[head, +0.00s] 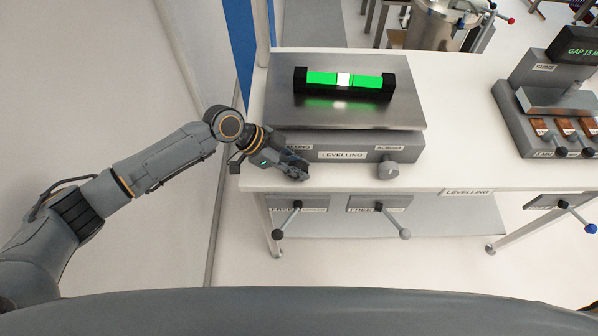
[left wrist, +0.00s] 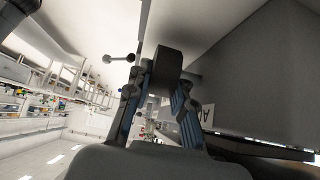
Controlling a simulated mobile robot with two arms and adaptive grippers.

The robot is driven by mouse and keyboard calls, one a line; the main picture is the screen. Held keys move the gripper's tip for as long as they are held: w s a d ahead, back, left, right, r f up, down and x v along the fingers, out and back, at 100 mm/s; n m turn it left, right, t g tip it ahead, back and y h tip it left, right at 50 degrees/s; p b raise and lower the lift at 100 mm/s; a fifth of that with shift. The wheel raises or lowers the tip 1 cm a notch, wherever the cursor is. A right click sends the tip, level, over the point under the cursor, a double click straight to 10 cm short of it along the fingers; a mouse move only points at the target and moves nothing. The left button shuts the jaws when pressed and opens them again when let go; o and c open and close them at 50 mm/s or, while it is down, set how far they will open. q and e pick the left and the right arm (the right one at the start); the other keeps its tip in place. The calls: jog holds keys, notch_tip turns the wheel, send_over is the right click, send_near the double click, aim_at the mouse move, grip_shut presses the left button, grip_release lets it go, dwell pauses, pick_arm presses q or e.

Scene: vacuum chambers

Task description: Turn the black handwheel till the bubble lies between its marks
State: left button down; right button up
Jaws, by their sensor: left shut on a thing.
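The levelling plate (head: 290,125) stands on the white bench and bears a black-ended green vial (head: 318,78). The pale bubble (head: 343,80) lies near the middle of the vial; thin dark lines seem to flank it, but its exact fit between the marks is too small to tell. My left gripper (head: 297,170) is at the left front of the levelling unit, shut on the black handwheel. In the left wrist view the handwheel (left wrist: 168,68) sits between the two fingers (left wrist: 160,92). In the head view the gripper mostly hides it. My right gripper is out of view.
A grey knob (head: 388,170) is at the unit's right front. Two lever handles (head: 297,205) (head: 379,207) hang below the bench edge. A grey shim unit (head: 530,110) with a display stands at the right. The white bench top (head: 460,130) between is clear.

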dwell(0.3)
pick_arm(q)
jog(key=c, duration=1.4)
grip_release()
jog(key=shift+c, duration=0.2)
